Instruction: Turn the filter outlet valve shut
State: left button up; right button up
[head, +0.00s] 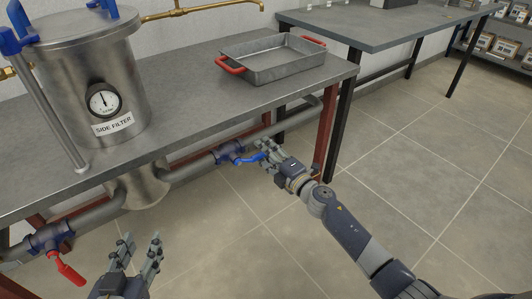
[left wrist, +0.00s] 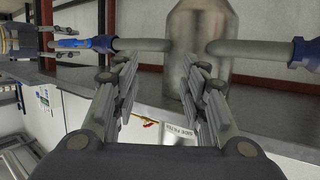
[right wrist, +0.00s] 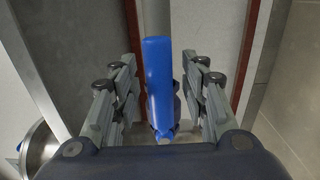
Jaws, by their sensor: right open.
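A valve with a blue body (head: 230,151) and a blue lever (head: 250,159) sits on the pipe right of the side filter (head: 90,80). In the right wrist view the blue lever (right wrist: 159,85) lies roughly along the pipe, between my fingers. My right gripper (head: 268,150) is open around the lever, with gaps on both sides. A second blue valve (head: 50,238) with a red lever (head: 68,269) is on the pipe left of the filter. I see no label telling which is the outlet. My left gripper (head: 140,248) is open and empty below the table.
The filter stands through the grey table (head: 180,100), with a gauge (head: 104,100) on its front. A metal tray (head: 270,62) with red handles is on the table. A red table leg (head: 327,135) is near my right wrist. The tiled floor (head: 440,190) at right is clear.

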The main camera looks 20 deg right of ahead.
grip_shut()
jog(key=shift+f, duration=0.15)
pick_arm(q)
jog(key=s+a+f+g+y+p, duration=0.2)
jog(key=s+a+f+g+p, duration=0.1)
jog(key=s+f+g, duration=0.4)
jog(key=shift+s+a+f+g, duration=0.3)
jog(key=shift+s+a+f, duration=0.3)
jog(key=shift+s+f, duration=1.1)
pick_arm(e)
jog(key=s+a+f+m, duration=0.3)
jog(key=a+f+m, duration=0.5)
jog(key=m, duration=1)
jog(key=shift+a+f, duration=0.3)
jog(key=shift+f, duration=0.15)
pick_arm(q)
jog(key=shift+s+r, duration=0.1)
jog(key=shift+r, duration=0.05)
pick_arm(e)
jog(key=shift+s, duration=0.1)
